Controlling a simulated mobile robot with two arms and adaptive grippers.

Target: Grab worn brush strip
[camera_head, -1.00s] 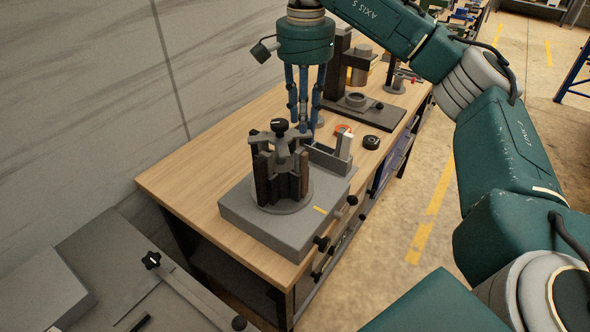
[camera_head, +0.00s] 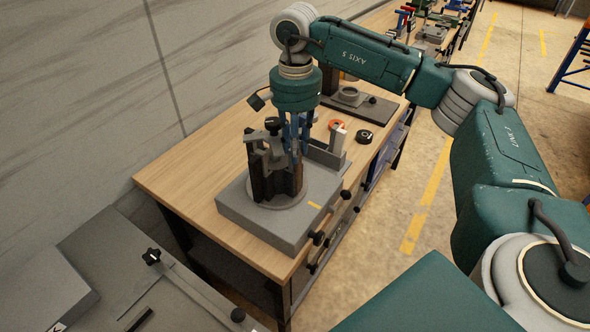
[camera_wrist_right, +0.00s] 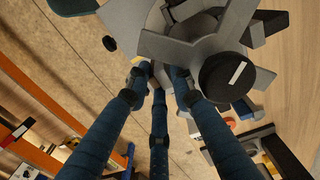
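The brush fixture (camera_head: 275,204) is a round grey base with a clamp-like top and black knob (camera_head: 272,125). Dark upright strips stand around it, one at its left (camera_head: 257,178) and others at its right side (camera_head: 293,182). I cannot tell which strip is worn. My right gripper (camera_head: 296,150) points down at the fixture's back right, its blue fingers partly hidden by the fixture top. In the right wrist view its fingertips (camera_wrist_right: 158,78) are a little apart beside the grey top and black knob (camera_wrist_right: 226,76); no strip shows clearly between them. My left gripper is out of view.
The fixture stands on a grey block (camera_head: 262,226) on the wooden bench (camera_head: 190,180). A grey upright bracket (camera_head: 336,142) is close to the right gripper. A black round part (camera_head: 364,136) and an orange ring (camera_head: 336,124) lie behind. The bench's left part is clear.

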